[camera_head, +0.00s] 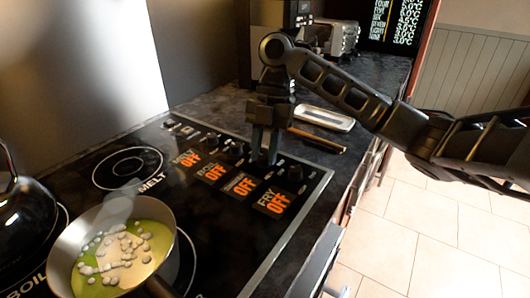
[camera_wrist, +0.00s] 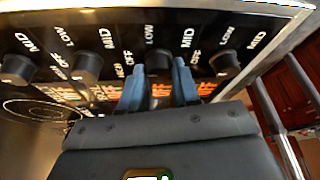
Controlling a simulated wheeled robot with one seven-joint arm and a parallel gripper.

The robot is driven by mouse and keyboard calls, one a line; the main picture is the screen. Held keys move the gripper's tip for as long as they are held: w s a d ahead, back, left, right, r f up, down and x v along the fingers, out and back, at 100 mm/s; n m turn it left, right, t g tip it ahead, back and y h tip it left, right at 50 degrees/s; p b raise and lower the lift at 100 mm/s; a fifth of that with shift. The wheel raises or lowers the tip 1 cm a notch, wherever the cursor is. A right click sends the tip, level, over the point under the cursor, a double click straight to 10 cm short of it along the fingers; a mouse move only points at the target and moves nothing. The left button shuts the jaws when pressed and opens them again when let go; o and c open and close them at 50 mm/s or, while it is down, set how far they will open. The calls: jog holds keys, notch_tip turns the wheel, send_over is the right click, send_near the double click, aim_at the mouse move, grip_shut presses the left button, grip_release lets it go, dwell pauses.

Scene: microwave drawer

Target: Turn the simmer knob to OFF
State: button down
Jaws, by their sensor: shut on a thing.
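The stove's control panel has a row of dark knobs along its edge. My gripper (camera_head: 264,158) reaches down over the third knob, the simmer one, with its blue-grey fingers on either side. In the wrist view the fingers (camera_wrist: 159,80) are shut on that simmer knob (camera_wrist: 158,61). In the head view the fingers mostly hide the knob. The orange simmer display (camera_head: 240,187) reads OFF; its small upper word is hard to read. The knob's exact pointer angle cannot be told.
The fry knob (camera_wrist: 225,65) is close on the right, the boil knob (camera_wrist: 88,68) on the left. The fry display (camera_head: 273,203) also reads OFF. A pan (camera_head: 168,222) with food and a kettle (camera_head: 25,222) stand on the stove. A white tray (camera_head: 324,118) lies behind my gripper.

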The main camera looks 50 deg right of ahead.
jog(key=shift+n, duration=0.3)
jog(key=c, duration=0.8)
grip_release()
jog(key=shift+d+r, duration=0.1)
jog(key=v, duration=0.7)
jog(key=shift+w+r, duration=0.1)
jog(key=shift+r, duration=0.15)
